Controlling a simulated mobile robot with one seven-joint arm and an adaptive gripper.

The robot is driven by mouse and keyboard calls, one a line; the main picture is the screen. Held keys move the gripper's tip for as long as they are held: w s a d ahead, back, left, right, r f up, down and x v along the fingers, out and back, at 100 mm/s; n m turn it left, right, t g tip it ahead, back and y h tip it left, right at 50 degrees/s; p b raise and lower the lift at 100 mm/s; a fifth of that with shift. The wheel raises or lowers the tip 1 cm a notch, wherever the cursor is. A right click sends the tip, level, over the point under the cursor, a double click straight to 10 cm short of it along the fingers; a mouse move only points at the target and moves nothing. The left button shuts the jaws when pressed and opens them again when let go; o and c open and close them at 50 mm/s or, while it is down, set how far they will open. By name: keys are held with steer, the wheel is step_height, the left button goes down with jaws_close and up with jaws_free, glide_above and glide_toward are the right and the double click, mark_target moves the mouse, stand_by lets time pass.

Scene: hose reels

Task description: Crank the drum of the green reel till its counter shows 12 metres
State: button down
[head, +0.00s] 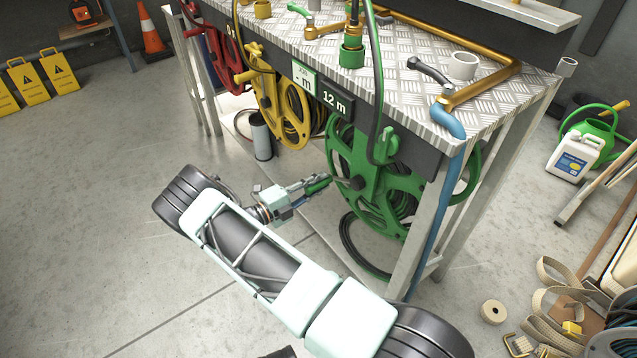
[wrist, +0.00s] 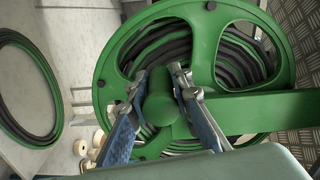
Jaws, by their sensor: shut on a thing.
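The green reel (head: 400,178) hangs under the right end of the bench top in the head view. It also fills the middle of the wrist view (wrist: 205,50). Its counter (head: 335,99), a dark display on the bench edge, reads 12 m. My gripper (head: 318,184) reaches the reel from the left and is shut on the green crank handle (wrist: 158,103). In the wrist view, one finger of my gripper (wrist: 157,90) lies on each side of the handle.
A yellow reel (head: 290,115) and a red reel (head: 225,60) hang farther left. A pale green plate (head: 303,80) beside the counter reads "- m". A bench leg and blue pipe (head: 437,215) stand right of the green reel.

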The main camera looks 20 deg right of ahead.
steer(key=shift+f, duration=0.1)
steer(key=c, duration=1.7)
jaws_free()
steer(key=shift+c, duration=0.2)
steer(key=v, duration=1.2)
